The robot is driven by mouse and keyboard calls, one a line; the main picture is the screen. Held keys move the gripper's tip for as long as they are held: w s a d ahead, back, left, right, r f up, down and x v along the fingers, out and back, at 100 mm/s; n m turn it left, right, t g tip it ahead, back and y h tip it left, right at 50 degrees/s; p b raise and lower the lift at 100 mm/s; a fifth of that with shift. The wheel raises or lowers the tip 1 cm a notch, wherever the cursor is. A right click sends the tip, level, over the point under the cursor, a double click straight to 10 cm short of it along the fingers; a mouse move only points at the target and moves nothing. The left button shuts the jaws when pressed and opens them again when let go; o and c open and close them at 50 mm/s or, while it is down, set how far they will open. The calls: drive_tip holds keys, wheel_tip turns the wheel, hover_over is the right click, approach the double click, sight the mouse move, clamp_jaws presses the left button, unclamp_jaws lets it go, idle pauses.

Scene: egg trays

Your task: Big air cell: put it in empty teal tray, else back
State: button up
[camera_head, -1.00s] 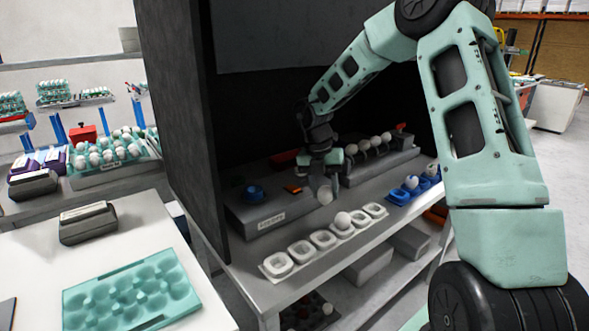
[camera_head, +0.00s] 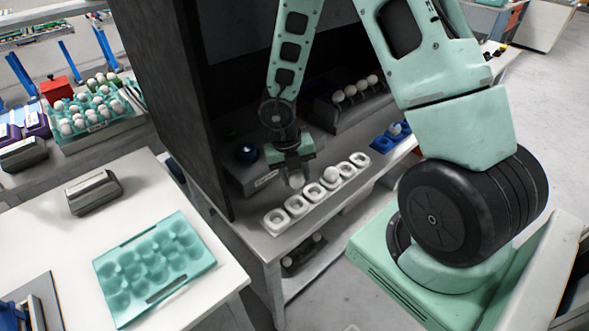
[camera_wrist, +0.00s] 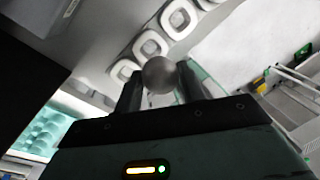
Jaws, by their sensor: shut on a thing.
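My gripper (camera_head: 293,168) is shut on a white egg (camera_head: 296,180), held just above the row of white square cups near its left part. In the wrist view the egg (camera_wrist: 159,74) sits between the two dark fingers (camera_wrist: 160,88) and looks grey in the shade. Another egg (camera_head: 331,174) sits in one cup of the white cup row (camera_head: 278,220); the other cups that I can see look empty. The empty teal tray (camera_head: 201,258) lies on the white table to the left. A fuller teal tray (camera_head: 112,122) with many eggs stands farther back left.
A dark booth wall (camera_head: 180,100) stands between the white table (camera_head: 60,240) and the cup row. A blue holder (camera_head: 380,144) with an egg is right of the row. Several eggs sit on a grey device (camera_head: 345,108) behind. A grey labelled block (camera_head: 95,193) stands on the table.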

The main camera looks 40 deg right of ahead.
drive_tip(key=shift+f+b, duration=2.85)
drive_tip(key=shift+f, duration=0.7)
drive_tip(key=shift+f+b, duration=0.35)
drive_tip(key=shift+f, duration=0.1)
drive_tip(key=o, duration=0.7)
drive_tip(key=r, duration=0.4)
drive_tip(key=a+r+p, duration=0.1)
drive_tip(key=r, duration=0.3)
drive_tip(key=w+r+p, duration=0.1)
drive_tip(key=r, duration=0.2)
drive_tip(key=shift+a+r, duration=0.4)
